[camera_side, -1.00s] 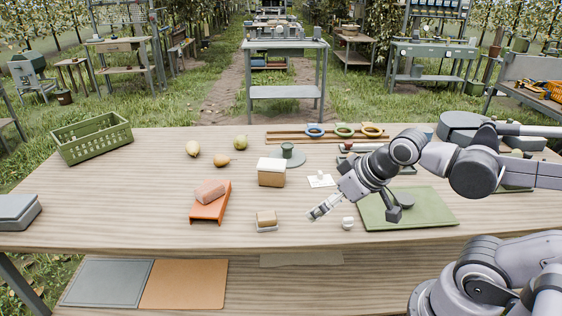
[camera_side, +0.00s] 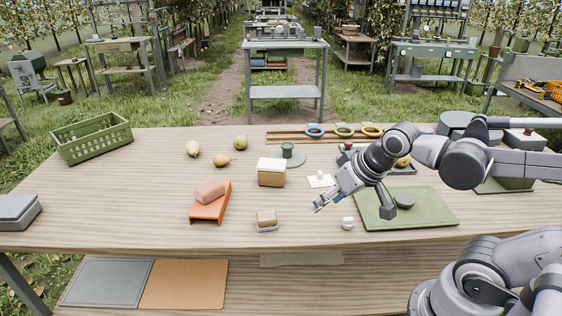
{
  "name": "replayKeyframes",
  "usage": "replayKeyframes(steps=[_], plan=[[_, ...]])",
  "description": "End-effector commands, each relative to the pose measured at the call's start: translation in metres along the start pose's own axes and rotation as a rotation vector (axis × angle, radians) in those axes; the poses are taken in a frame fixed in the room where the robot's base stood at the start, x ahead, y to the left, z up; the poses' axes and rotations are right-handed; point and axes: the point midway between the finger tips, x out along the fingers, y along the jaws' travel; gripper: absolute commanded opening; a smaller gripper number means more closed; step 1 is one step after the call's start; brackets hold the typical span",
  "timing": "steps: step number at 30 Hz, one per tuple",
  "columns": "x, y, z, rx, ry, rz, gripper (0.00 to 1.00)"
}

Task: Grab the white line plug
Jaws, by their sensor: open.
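A small white plug-like piece (camera_side: 347,223) stands on the table near the front, left of the green mat. Another small white piece sits on a white card (camera_side: 320,181) farther back; at this size I cannot tell which one is the line plug. My gripper (camera_side: 320,204) is open and points down and left. In the picture its fingertips lie left of and above the front white piece, and below the card. Nothing shows between the fingers. It appears to hover above the table, clear of both pieces.
A green mat (camera_side: 432,213) with a dark round piece lies at the right. A brown block on a white base (camera_side: 267,221), a larger white-topped box (camera_side: 271,172) and an orange tray (camera_side: 206,213) stand to the left. Bare wood surrounds the front white piece.

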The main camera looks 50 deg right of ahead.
Motion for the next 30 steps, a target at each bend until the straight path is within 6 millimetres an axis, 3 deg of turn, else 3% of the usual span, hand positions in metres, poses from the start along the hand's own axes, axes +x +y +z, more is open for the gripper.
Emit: replayKeyframes(steps=[9,18,24,30], plan=[[0.03,0.059,-0.019,0.799,-0.166,0.179,0.5],[0.065,0.122,-0.015,1.561,-0.245,0.435,0.5],[0.081,0.15,-0.007,1.894,-0.251,0.579,0.5],[0.089,0.159,-0.001,2.0,-0.248,0.629,0.5]])
